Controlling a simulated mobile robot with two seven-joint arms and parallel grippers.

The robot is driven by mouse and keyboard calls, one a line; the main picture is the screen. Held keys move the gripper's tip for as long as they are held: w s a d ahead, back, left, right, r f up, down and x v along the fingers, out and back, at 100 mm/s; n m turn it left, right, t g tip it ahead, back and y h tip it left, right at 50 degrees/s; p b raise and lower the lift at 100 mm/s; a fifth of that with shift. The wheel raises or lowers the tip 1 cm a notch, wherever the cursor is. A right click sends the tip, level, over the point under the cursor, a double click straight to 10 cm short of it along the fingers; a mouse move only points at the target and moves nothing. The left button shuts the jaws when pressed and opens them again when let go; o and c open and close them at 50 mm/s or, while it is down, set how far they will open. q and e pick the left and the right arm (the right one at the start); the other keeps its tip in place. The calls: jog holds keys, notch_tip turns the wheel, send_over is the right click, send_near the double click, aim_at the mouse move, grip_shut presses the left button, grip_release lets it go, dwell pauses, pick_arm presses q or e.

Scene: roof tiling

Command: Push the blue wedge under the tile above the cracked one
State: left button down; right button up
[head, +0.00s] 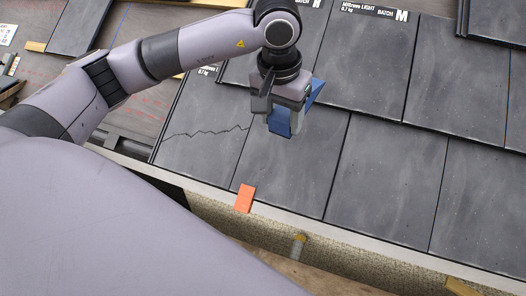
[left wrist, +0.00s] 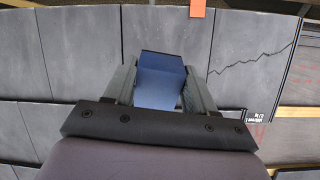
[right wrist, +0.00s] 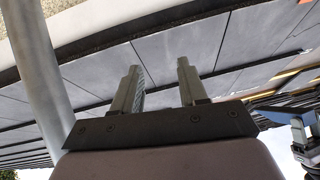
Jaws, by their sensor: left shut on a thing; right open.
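The cracked tile (head: 195,133) lies in the bottom row at the left of the roof in the head view, with a jagged crack across it. The crack also shows at the right of the left wrist view (left wrist: 250,62). The blue wedge (head: 281,122) is between the fingers of my left gripper (head: 292,118), which is shut on it over the tile just right of the cracked one. The wedge fills the space between the fingers in the left wrist view (left wrist: 160,78). The tile above the cracked one is partly hidden by my left arm. My right gripper (right wrist: 160,88) is open and empty.
An orange piece (head: 244,198) sits at the eave edge below the bottom row. The gutter edge (head: 330,232) runs along the front. More slate tiles (head: 450,75) cover the right. Bare underlay with battens (head: 135,100) lies left of the cracked tile.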

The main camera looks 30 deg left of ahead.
pick_arm(q)
jog(key=w+a+f+t+b, duration=0.1)
jog(key=w+a+f+b, duration=0.2)
jog(key=f+b, duration=0.3)
jog(key=w+a+f+n+t+b, duration=0.1)
jog(key=w+a+f+b, duration=0.2)
jog(key=f+b, duration=0.3)
jog(key=w+a+f+t+y+b, duration=0.1)
jog(key=w+a+f+b, duration=0.3)
jog(key=f, duration=0.7)
jog(key=shift+a+n+t+b, duration=0.4)
jog(key=shift+t+b, duration=0.1)
jog(key=shift+b, duration=0.45)
jog(key=shift+w+a+f, duration=0.1)
jog(key=shift+w, duration=0.2)
jog(key=shift+w+a+f+b, duration=0.15)
jog(key=shift+w+f+b, duration=0.15)
jog(key=shift+w+f, duration=0.25)
pick_arm(e)
jog(key=w+a+f+n+t+y, duration=0.1)
jog(key=w+a+f+t+y, duration=0.1)
jog(key=a+f, duration=0.2)
jog(key=shift+a+f+y, duration=0.4)
jog(key=shift+f, duration=0.45)
pick_arm(q)
jog(key=shift+p, duration=0.4)
pick_arm(e)
jog(key=shift+r, duration=0.4)
